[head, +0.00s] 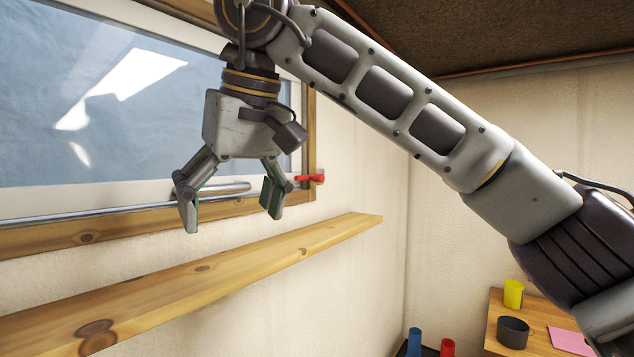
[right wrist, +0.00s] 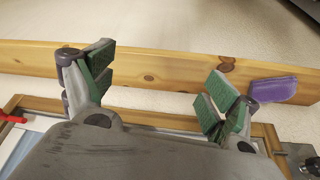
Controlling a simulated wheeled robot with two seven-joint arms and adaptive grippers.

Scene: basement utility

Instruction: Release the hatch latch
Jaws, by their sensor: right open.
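The hatch is a wood-framed window (head: 95,130) in the wall at upper left in the head view. A red latch (head: 312,178) is at the lower right corner of its frame; it also shows at the left edge of the right wrist view (right wrist: 11,117). My right gripper (head: 230,213) is open and empty, pointing down in front of the window's lower edge, left of the latch. In the picture its right finger is close to the latch, but no contact is visible. Its green-padded fingers show in the right wrist view (right wrist: 160,88). My left gripper is not in view.
A metal bar (head: 125,208) runs along the window's lower edge. A wooden shelf (head: 230,270) juts out below; a purple object (right wrist: 275,90) is by it. A wooden table (head: 495,318) at lower right holds a yellow cylinder (head: 513,294) and a dark cup (head: 513,332).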

